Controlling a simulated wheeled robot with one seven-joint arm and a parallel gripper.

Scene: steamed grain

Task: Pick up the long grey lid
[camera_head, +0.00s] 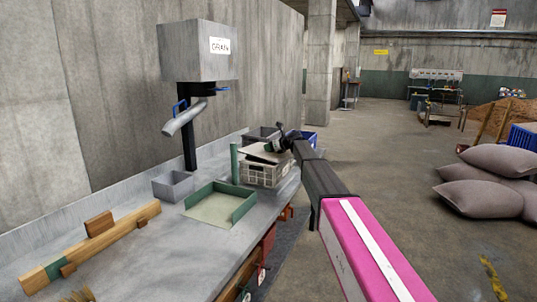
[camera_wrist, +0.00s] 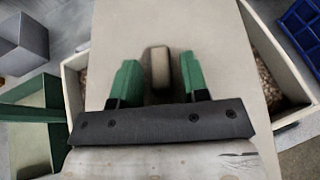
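The long grey lid (camera_head: 256,153) lies across the top of a light crate (camera_head: 265,174) at the far end of the bench. In the wrist view the lid (camera_wrist: 210,35) is a flat grey-beige board with a small upright block handle (camera_wrist: 159,68). The crate's pale walls (camera_wrist: 72,92) show at both sides, with brown grain (camera_wrist: 266,78) inside. My gripper (camera_wrist: 158,78) has green fingertips, one on each side of the handle, with gaps visible to both. It is open, and it also shows over the lid in the head view (camera_head: 273,147). How close the fingertips are to the lid's surface is unclear.
A green-walled tray (camera_head: 245,207), a small grey bin (camera_head: 173,187) and a wooden beam (camera_head: 100,242) sit on the bench. A grey hopper (camera_head: 190,55) with a spout stands behind them. A blue crate (camera_head: 309,140) is just beyond the crate. Sacks (camera_head: 490,185) lie on the floor at right.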

